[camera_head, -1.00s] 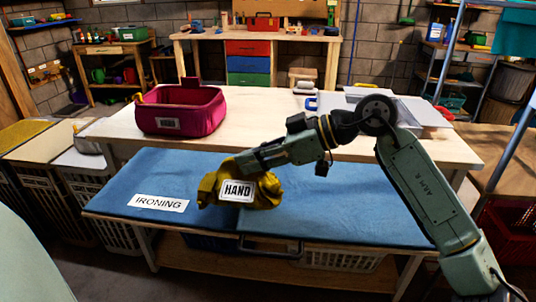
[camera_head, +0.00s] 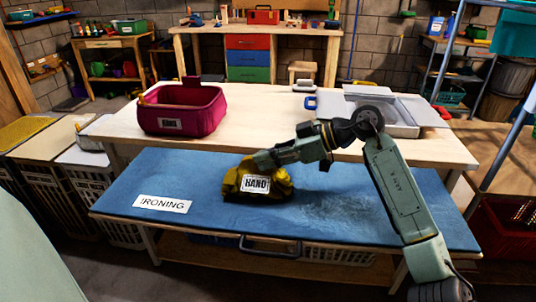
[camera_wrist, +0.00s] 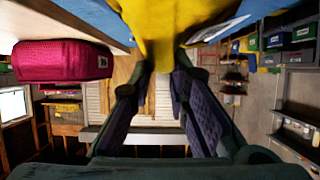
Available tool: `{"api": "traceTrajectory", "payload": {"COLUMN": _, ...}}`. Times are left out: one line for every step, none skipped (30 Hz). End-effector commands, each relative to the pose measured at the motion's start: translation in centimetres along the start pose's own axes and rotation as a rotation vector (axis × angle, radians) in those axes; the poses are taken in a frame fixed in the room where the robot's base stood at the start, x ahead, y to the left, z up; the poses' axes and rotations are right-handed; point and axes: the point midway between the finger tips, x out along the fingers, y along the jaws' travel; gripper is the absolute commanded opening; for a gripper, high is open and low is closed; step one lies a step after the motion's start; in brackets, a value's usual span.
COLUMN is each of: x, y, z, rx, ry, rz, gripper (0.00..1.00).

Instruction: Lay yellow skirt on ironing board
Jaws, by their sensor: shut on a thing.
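The yellow skirt (camera_head: 236,179), bunched up and bearing a white "HAND" label, is at the middle of the blue ironing board (camera_head: 330,205). Its lower edge appears to touch the board, though the exact contact is hard to tell. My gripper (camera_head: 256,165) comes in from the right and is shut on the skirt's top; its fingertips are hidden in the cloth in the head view. In the wrist view the yellow cloth (camera_wrist: 160,25) is pinched between the finger ends. The board carries a white "IRONING" label at its left.
A magenta basket (camera_head: 180,120) stands on the wooden table (camera_head: 260,130) behind the board. White trays (camera_head: 400,115) lie at that table's right. Hampers (camera_head: 50,190) line the left side. The board is bare right of the skirt.

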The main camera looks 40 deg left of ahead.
Motion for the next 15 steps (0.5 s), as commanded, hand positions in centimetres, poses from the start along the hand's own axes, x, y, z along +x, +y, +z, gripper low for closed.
{"api": "traceTrajectory", "payload": {"x": -0.03, "y": 0.0, "z": -0.04, "rx": 0.0, "ry": 0.001, "rz": 0.001, "gripper": 0.0}}
{"api": "traceTrajectory", "payload": {"x": -0.01, "y": 0.0, "z": 0.01, "rx": 0.0, "ry": 0.001, "rz": 0.001, "gripper": 0.0}}
{"api": "traceTrajectory", "payload": {"x": 0.03, "y": 0.0, "z": 0.11, "rx": 0.0, "ry": 0.001, "rz": 0.001, "gripper": 0.0}}
{"api": "traceTrajectory", "payload": {"x": 0.08, "y": 0.0, "z": 0.22, "rx": 0.0, "ry": 0.001, "rz": 0.0, "gripper": 0.0}}
{"api": "traceTrajectory", "payload": {"x": 0.12, "y": 0.0, "z": 0.31, "rx": 0.0, "ry": 0.001, "rz": 0.0, "gripper": 0.0}}
{"api": "traceTrajectory", "payload": {"x": 0.12, "y": -0.01, "z": 0.28, "rx": 0.0, "ry": -0.001, "rz": 0.0, "gripper": 0.19}}
{"api": "traceTrajectory", "payload": {"x": 0.12, "y": -0.01, "z": 0.27, "rx": 0.0, "ry": 0.0, "rz": 0.0, "gripper": 0.21}}
{"api": "traceTrajectory", "payload": {"x": 0.12, "y": -0.01, "z": 0.27, "rx": 0.0, "ry": 0.0, "rz": 0.0, "gripper": 0.23}}
{"api": "traceTrajectory", "payload": {"x": 0.12, "y": -0.01, "z": 0.27, "rx": 0.0, "ry": 0.0, "rz": 0.0, "gripper": 0.25}}
{"api": "traceTrajectory", "payload": {"x": 0.12, "y": 0.0, "z": 0.26, "rx": 0.0, "ry": 0.0, "rz": 0.0, "gripper": 0.27}}
{"api": "traceTrajectory", "payload": {"x": 0.12, "y": 0.0, "z": 0.26, "rx": 0.0, "ry": 0.0, "rz": 0.0, "gripper": 0.29}}
{"api": "traceTrajectory", "payload": {"x": 0.12, "y": 0.0, "z": 0.25, "rx": 0.0, "ry": 0.0, "rz": 0.0, "gripper": 0.32}}
{"api": "traceTrajectory", "payload": {"x": 0.12, "y": 0.0, "z": 0.25, "rx": 0.0, "ry": 0.0, "rz": 0.0, "gripper": 0.34}}
{"api": "traceTrajectory", "payload": {"x": 0.11, "y": 0.0, "z": 0.25, "rx": 0.0, "ry": 0.0, "rz": 0.0, "gripper": 0.36}}
{"api": "traceTrajectory", "payload": {"x": 0.12, "y": 0.0, "z": 0.25, "rx": 0.0, "ry": 0.0, "rz": 0.0, "gripper": 0.36}}
